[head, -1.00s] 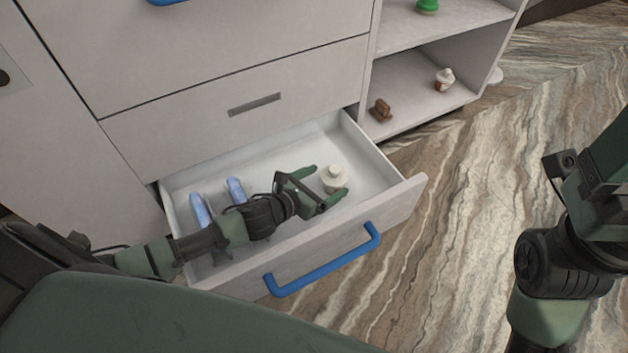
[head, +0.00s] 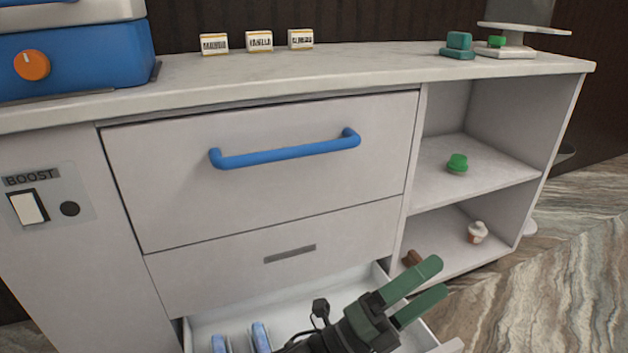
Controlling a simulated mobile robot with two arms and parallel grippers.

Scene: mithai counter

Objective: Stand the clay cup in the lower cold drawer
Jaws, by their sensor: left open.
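The lower drawer (head: 350,290) is pulled open at the bottom of the head view; most of its inside and front are cut off by the frame. My left gripper (head: 440,277) is open, raised over the drawer's right side, with nothing between its two green fingers. The pale cup seen in the drawer a second ago does not show now; it is out of frame or hidden behind my gripper. My right gripper is not in view.
Blue upright pieces (head: 260,338) stand in the drawer's left part. The closed upper drawer has a blue handle (head: 285,150). Open shelves at right hold a green item (head: 457,163), a small white-topped cup (head: 477,232) and a brown item (head: 411,258). Labelled blocks (head: 260,42) stand on the counter.

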